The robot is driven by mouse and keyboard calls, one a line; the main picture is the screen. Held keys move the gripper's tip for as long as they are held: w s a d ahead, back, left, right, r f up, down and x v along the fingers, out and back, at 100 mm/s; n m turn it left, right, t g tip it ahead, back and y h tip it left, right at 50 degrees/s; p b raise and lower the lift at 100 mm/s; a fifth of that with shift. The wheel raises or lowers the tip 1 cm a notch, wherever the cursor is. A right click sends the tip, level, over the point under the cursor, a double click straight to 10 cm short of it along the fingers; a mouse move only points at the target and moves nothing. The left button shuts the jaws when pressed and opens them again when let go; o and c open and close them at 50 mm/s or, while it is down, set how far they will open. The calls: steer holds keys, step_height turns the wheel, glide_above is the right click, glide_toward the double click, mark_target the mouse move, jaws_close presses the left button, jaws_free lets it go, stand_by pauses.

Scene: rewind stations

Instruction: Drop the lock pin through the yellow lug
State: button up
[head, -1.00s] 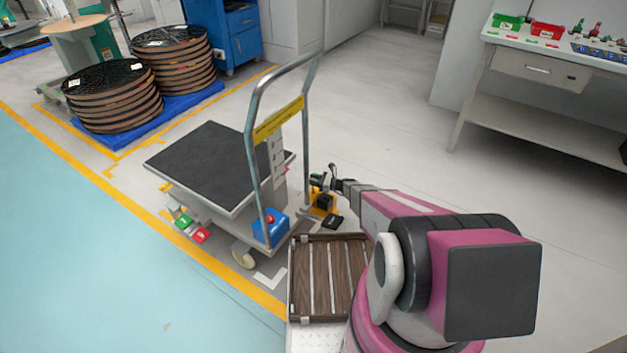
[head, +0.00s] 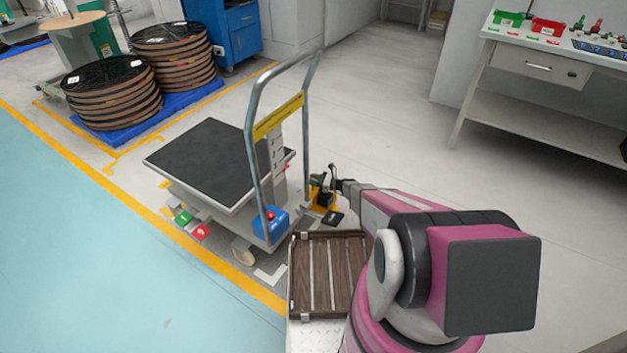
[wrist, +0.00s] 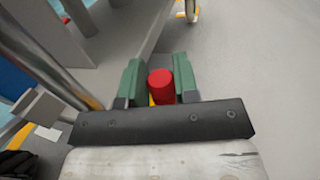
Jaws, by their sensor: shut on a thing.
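My gripper (wrist: 160,85) has green fingers, shut on the red head of the lock pin (wrist: 160,87) in the wrist view. The pin's lower part is hidden under the head. A bit of yellow shows just below the red head between the fingers, probably the yellow lug. In the head view my gripper (head: 318,181) is at the foot of the trolley's handle, right above the yellow lug (head: 325,208). I cannot tell whether the pin tip is in the lug's hole.
The trolley (head: 205,160) has a dark deck, a steel push handle (head: 252,130) close left of my gripper and a blue box (head: 268,232) at its corner. A slatted wooden tray (head: 318,275) is in front. Floor to the right is clear up to the workbench (head: 545,65).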

steer(key=shift+f, duration=1.35)
steer(key=o, duration=1)
steer(key=shift+d, duration=0.1)
